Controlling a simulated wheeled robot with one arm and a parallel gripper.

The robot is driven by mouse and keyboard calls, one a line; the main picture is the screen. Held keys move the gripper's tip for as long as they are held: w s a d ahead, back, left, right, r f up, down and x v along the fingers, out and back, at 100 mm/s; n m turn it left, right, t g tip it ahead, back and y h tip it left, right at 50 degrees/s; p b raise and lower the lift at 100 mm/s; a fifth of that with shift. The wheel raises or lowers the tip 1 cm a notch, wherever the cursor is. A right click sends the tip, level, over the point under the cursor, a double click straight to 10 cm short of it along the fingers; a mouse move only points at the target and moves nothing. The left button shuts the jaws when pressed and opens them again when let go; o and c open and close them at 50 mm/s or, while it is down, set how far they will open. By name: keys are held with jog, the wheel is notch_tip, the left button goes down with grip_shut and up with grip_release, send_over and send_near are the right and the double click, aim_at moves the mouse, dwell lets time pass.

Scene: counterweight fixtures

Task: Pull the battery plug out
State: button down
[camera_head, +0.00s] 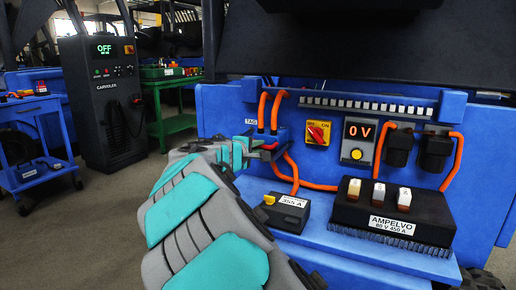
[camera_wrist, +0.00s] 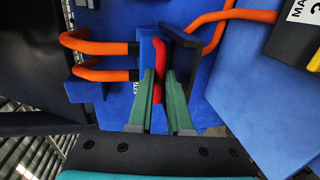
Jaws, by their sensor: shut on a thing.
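The battery plug appears to be the connector with a red handle (camera_wrist: 157,70), between a blue block (camera_wrist: 146,48) and a dark plate (camera_wrist: 207,36) in the wrist view. Two orange cables with black ends enter the blue block from the left, and another orange cable runs by the dark plate. My gripper (camera_wrist: 160,112) has its green fingers closed on either side of the red handle. In the head view my gripper (camera_head: 249,150) reaches the connector at the blue panel, and a bit of red shows at its tips. Whether the two connector halves are apart cannot be told.
The blue panel holds a yellow switch with a red knob (camera_head: 318,133) and a display reading 0 V (camera_head: 357,138). A black controller marked AMPELVO (camera_head: 394,222) and a small dark box (camera_head: 286,211) sit on the blue ledge. A charger reading OFF (camera_head: 104,100) stands back left.

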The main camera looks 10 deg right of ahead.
jog(key=v, duration=0.4)
jog(key=shift+s+a+f, duration=0.15)
jog(key=shift+f, duration=0.25)
jog(key=c, duration=1.1)
grip_release()
jog(key=shift+c, duration=0.2)
jog(key=v, duration=0.8)
jog(key=shift+b, duration=0.3)
